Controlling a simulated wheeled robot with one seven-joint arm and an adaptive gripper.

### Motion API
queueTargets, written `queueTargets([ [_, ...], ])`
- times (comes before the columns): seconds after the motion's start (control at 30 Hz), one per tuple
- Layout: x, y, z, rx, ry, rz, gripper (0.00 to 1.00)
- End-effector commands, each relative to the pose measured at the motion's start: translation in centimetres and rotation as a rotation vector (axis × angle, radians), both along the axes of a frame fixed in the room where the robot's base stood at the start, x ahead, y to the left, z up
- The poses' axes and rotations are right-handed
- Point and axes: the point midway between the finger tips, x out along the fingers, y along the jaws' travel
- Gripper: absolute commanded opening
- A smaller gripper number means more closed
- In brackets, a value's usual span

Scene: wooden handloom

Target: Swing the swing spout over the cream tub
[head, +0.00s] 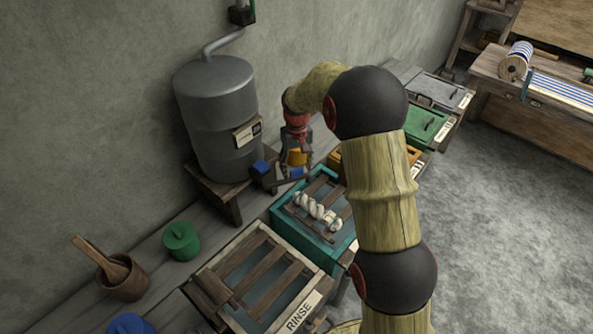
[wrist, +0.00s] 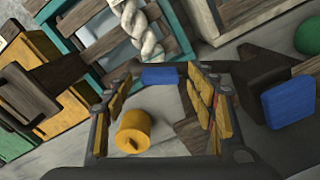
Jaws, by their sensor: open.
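The swing spout (head: 281,181) is a dark bar on the grey tank (head: 215,115), with a blue grip (head: 297,172) at its outer end. It points toward the teal tub (head: 281,222), not the cream tub (head: 310,277) marked RINSE at the front. My gripper (head: 295,166) is open, low beside the tank, close to the blue grip. In the wrist view the blue grip (wrist: 160,75) shows between the open fingertips (wrist: 162,84); I cannot tell if they touch it. The cream tub (wrist: 255,30) shows at upper right there.
A twisted white skein (head: 318,212) lies on slats over the teal tub. A blue block (wrist: 288,103) sits right of my fingers. A yellow lidded jar (wrist: 132,132) shows below, between the jaws. A green jar (head: 181,241) and a mortar (head: 122,275) stand along the wall.

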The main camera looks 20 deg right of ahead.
Motion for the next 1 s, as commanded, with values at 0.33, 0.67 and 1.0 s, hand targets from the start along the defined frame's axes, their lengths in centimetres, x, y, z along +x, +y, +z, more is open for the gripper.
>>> queueTargets([
  [0.33, 0.02, 0.01, -1.53, 0.0, -0.001, 0.0, 0.56],
  [0.67, 0.0, 0.01, -1.51, 0.0, -0.001, 0.0, 0.44],
  [1.0, 0.0, 0.01, -1.51, 0.0, -0.001, 0.0, 0.25],
])
